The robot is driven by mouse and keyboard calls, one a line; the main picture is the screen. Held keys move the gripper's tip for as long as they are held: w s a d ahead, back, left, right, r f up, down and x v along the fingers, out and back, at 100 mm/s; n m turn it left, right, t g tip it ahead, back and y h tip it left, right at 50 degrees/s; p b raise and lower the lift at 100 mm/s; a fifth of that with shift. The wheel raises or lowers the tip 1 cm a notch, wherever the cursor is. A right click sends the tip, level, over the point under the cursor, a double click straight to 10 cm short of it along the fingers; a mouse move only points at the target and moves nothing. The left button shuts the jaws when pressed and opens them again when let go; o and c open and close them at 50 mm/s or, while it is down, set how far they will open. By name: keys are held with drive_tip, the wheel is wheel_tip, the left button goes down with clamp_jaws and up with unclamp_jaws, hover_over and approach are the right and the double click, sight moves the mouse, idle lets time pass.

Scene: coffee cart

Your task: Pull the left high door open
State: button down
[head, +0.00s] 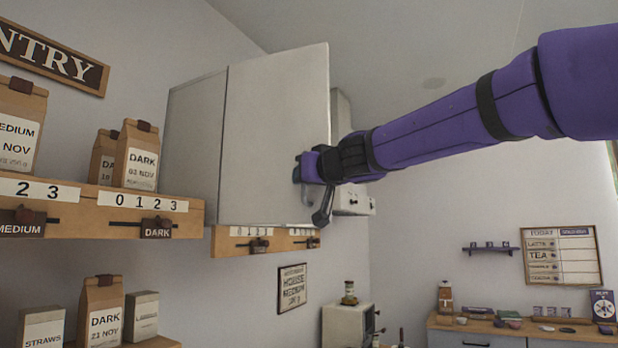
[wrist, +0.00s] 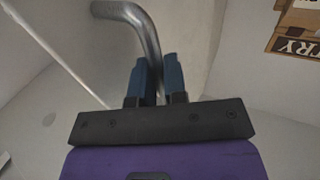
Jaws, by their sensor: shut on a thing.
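The left high door (head: 275,135) is a plain pale grey panel on a wall cabinet (head: 195,140). In the head view it stands out at an angle from the cabinet, partly open, with its free edge at the right. My gripper (head: 308,170) is at the lower right of the door, near that edge. In the wrist view its two blue fingers (wrist: 155,82) are closed around the curved metal bar of the door handle (wrist: 135,20). In the head view my gripper and wrist hide most of the handle. The cabinet's inside is hidden behind the door.
A wooden shelf (head: 90,208) with coffee bags is at left, below the cabinet's level. A wooden rail (head: 228,243) runs under the cabinet. A white machine (head: 345,325) stands lower down. The space right of the door, below my arm, looks clear.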

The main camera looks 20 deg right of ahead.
drive_tip(key=shift+s+a, duration=0.45)
drive_tip(key=shift+a, duration=0.25)
drive_tip(key=c, duration=1.2)
unclamp_jaws()
drive_tip(key=v, duration=1)
drive_tip(key=shift+s, duration=0.35)
drive_tip(key=shift+d, duration=0.15)
